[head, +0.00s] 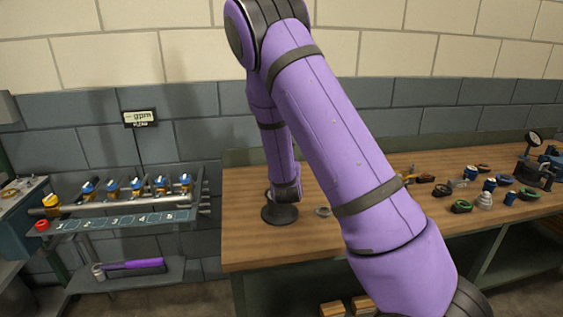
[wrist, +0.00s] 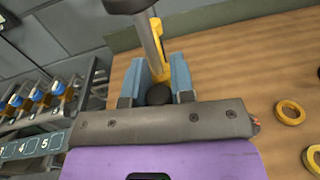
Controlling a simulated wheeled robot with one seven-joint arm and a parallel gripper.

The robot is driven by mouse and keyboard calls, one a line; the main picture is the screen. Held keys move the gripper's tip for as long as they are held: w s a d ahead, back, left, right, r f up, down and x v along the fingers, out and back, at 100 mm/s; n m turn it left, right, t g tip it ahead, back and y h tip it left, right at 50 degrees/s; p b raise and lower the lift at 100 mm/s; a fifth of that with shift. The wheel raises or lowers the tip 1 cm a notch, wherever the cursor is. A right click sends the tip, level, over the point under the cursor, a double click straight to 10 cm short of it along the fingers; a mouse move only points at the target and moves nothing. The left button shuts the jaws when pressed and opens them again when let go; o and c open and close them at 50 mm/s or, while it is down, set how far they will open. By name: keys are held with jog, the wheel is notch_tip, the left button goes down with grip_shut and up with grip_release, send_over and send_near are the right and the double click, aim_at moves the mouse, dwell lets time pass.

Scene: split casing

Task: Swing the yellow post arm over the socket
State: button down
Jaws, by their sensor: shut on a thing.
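My gripper (wrist: 162,72) shows in the wrist view with its two blue fingers shut on the yellow post arm (wrist: 157,32). A grey rod (wrist: 147,40) runs close beside the yellow part, up to a dark piece (wrist: 130,5) at the top edge. A dark round piece (wrist: 158,94) shows between the finger bases. In the head view a black round base (head: 280,214) stands on the table, below the end of my purple arm. The gripper's fingers and the yellow arm cannot be made out there. I cannot pick out the socket for certain.
The wooden table (head: 250,245) carries a small grey ring (head: 323,211) and several loose parts at the right. Yellow rings (wrist: 290,112) lie right of my gripper in the wrist view. A valve rack (head: 125,217) stands left of the table. A brick wall rises behind.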

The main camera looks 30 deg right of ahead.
jog(key=shift+d, duration=0.15)
jog(key=c, duration=1)
grip_release()
jog(key=shift+d, duration=0.1)
jog(key=v, duration=1.1)
